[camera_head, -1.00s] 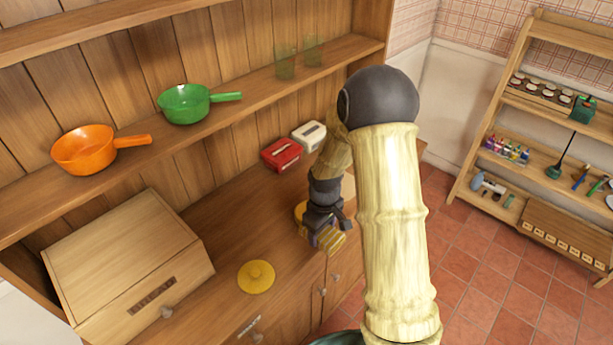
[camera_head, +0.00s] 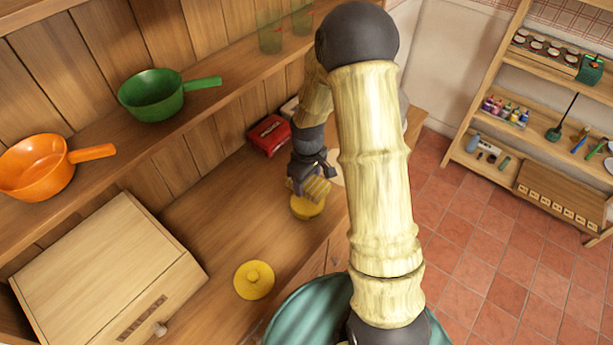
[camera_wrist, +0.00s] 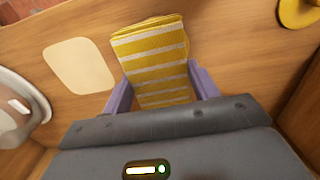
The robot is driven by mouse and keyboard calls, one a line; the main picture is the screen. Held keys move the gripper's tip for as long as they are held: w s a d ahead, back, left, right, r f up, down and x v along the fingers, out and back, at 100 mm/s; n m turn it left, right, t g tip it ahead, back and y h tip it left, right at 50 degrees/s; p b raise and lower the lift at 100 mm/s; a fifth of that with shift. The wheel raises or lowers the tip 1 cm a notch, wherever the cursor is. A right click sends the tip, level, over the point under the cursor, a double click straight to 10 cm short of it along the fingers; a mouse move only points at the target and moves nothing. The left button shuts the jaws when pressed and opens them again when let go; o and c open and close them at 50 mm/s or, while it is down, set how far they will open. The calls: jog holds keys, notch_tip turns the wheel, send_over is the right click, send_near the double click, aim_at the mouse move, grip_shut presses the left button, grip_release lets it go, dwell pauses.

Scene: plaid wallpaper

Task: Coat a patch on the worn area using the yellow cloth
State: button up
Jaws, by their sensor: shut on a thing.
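My gripper (camera_head: 312,188) is shut on the yellow cloth (camera_wrist: 155,60), which is folded and has white stripes. The cloth (camera_head: 318,190) is over or in front of a round yellow pot (camera_head: 304,209) on the wooden counter; I cannot tell if they touch. A pale rounded patch, the worn area (camera_wrist: 79,66), lies flat on the wood left of the cloth in the wrist view. In the head view this pale area (camera_head: 336,172) shows just right of my gripper, partly hidden by my arm. A yellow knobbed lid (camera_head: 254,280) lies apart on the counter.
A wooden box (camera_head: 108,270) stands at the counter's left. A red box (camera_head: 268,134) is at the back. Orange (camera_head: 36,168) and green (camera_head: 152,95) pans sit on the shelf above. A clear rounded object (camera_wrist: 20,108) is beside the patch. The counter around the lid is clear.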

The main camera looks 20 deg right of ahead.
jog(key=shift+f+b, duration=2.4)
jog(key=shift+f, duration=0.65)
jog(key=shift+f+b, duration=0.3)
jog(key=shift+f, duration=0.3)
dwell(0.4)
jog(key=shift+r+p, duration=2.95)
jog(key=shift+r, duration=0.7)
jog(key=shift+f, duration=0.1)
